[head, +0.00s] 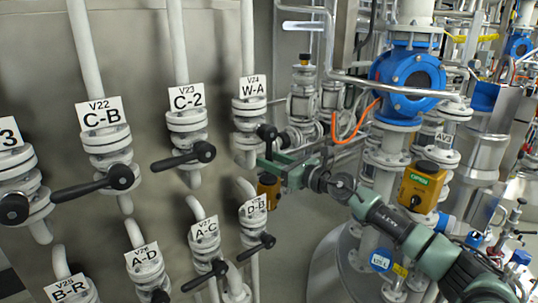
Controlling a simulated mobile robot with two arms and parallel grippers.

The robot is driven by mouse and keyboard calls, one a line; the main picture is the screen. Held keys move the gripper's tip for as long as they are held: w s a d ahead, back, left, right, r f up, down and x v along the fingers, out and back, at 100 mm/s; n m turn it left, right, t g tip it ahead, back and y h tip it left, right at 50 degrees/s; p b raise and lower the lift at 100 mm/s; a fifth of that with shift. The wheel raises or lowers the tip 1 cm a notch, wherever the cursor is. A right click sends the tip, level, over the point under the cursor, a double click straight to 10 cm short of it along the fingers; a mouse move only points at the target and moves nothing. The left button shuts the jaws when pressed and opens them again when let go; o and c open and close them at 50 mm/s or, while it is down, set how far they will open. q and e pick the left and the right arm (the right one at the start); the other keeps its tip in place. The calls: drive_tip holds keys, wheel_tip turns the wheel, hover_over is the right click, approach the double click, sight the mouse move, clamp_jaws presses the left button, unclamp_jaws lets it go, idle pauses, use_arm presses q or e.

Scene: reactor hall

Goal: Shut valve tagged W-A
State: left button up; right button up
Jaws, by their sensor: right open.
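The valve tagged W-A (249,112) is the rightmost in the upper row, on a vertical white pipe. Its tag (253,86) reads V24 W-A. The black handle hub (266,132) shows at the valve's lower right. The lie of its lever is hard to make out beside the gripper. My right gripper (274,152) comes in from the lower right and is open just below and right of this hub. I cannot tell whether it touches the handle. My left gripper is not in view.
Valve C-2 (186,122) and valve C-B (107,141) stand to the left, their black levers pointing left. Valve D-B (253,217) and valve A-C (206,240) are below. A blue-bodied pipe assembly (412,82) and a yellow box (422,186) stand to the right.

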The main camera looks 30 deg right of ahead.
drive_tip(key=shift+w+a, duration=0.15)
drive_tip(key=shift+w, duration=0.3)
drive_tip(key=shift+c, duration=0.3)
clamp_jaws()
idle(0.9)
